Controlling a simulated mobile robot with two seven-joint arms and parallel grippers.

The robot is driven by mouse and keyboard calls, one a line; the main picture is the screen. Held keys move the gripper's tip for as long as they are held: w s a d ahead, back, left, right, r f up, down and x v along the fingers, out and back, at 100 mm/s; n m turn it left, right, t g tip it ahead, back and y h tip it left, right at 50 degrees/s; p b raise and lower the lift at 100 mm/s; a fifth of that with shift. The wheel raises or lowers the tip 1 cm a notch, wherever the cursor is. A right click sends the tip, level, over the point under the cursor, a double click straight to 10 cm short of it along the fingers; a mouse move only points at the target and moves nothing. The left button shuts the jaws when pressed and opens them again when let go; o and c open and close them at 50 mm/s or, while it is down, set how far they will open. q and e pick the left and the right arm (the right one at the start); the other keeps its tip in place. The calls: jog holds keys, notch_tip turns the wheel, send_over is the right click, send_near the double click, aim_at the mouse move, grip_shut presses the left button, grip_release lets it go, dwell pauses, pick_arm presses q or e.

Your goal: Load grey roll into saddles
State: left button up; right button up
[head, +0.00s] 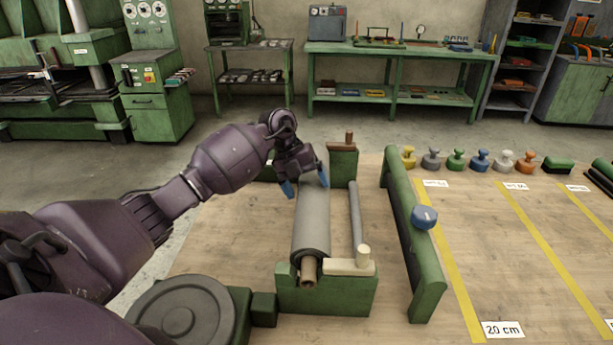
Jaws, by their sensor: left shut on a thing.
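The grey roll (312,225) lies lengthwise away from me, with its brown core end showing at the near side. That near end is at the front green saddle block (325,297), and the core appears to sit in its notch. A cream latch piece (348,267) lies on that block, right of the core. The rear green saddle block (343,167) stands at the far end. My left gripper (305,184) is shut on the far part of the roll, its blue fingertips on either side. It hides the roll's far end, so I cannot tell how that end sits. My right gripper is not in view.
A thin grey rod (355,215) runs parallel to the roll on its right. A green frame with a dark bar (402,215) and blue knob (424,217) stands further right. A dark round disc (182,316) is at front left. Several coloured knobs line the back right. The right tabletop is mostly clear.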

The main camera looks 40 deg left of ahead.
pick_arm(q)
jog(key=shift+w, duration=0.1)
jog(key=o, duration=1.6)
jog(key=shift+f, duration=0.15)
jog(key=v, duration=1.2)
